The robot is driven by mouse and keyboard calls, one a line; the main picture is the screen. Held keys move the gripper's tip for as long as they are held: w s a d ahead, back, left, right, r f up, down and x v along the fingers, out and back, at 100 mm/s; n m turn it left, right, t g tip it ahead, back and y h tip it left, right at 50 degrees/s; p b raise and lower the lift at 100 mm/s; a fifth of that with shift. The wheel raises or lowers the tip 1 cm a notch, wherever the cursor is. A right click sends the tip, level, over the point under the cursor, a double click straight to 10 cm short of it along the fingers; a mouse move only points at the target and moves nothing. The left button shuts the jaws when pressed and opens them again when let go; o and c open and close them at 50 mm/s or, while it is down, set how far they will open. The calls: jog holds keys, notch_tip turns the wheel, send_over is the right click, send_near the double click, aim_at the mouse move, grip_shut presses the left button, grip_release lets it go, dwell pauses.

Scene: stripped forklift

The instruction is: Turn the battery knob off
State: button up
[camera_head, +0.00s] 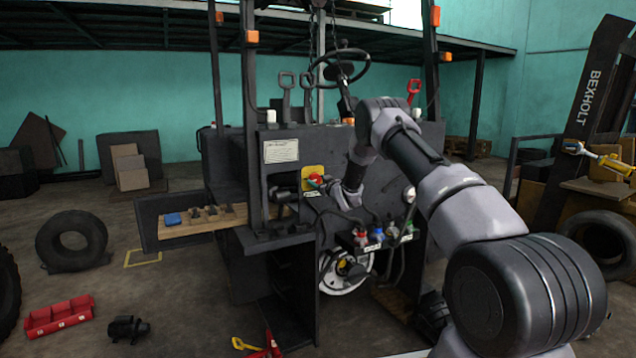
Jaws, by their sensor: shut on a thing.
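The battery knob (314,179) is red and sits on a yellow plate (311,171) on the front of the dark forklift body. My arm reaches in from the lower right, and my gripper (326,184) is at the knob's right side, shut on it. The fingers are small and partly hidden by my wrist, so the exact grip and the knob's turn angle cannot be made out.
The steering wheel (340,66) and upright posts rise above the body. A wooden shelf (200,222) with a blue block juts out left. Coloured hose fittings (376,235) lie below the knob. A tire (71,241) and red bin (59,315) are on the floor.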

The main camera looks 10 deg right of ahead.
jog(key=n, duration=0.9)
jog(key=shift+a, duration=0.1)
jog(key=n, duration=0.3)
jog(key=shift+f+n, duration=0.1)
jog(key=shift+n, duration=2.2)
jog(key=o, duration=1.4)
jog(key=shift+c, duration=0.2)
jog(key=v, duration=1.1)
